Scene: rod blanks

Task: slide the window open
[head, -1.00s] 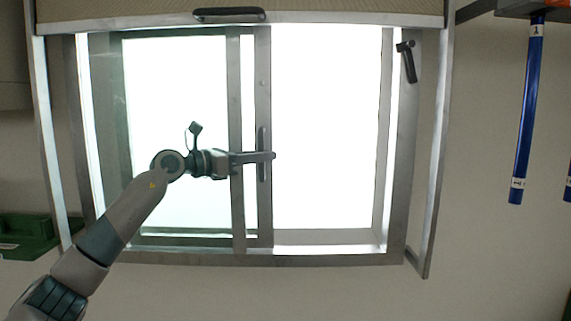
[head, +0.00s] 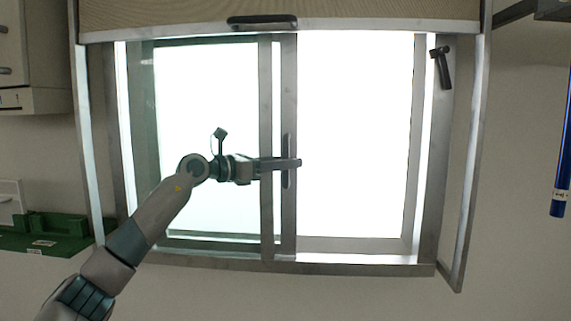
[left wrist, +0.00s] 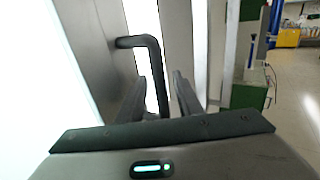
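The window (head: 350,242) has a grey metal frame and two bright panels with upright stiles between them. A dark vertical bar handle (head: 287,180) is on the right-hand middle stile; it also shows in the left wrist view (left wrist: 153,50). My left gripper (head: 297,162) reaches across from the left at the handle's mid-height. In the left wrist view the fingers (left wrist: 159,78) stand apart, one on each side of the handle's bar. They look open around it; firm contact cannot be seen. My right gripper is not in view.
A rolled blind (head: 370,10) with a dark pull covers the top of the opening. A black lever (head: 441,66) is on the right frame. A green tray (head: 55,232) and white cabinets (head: 35,60) stand left. A blue tube (head: 563,160) hangs at right.

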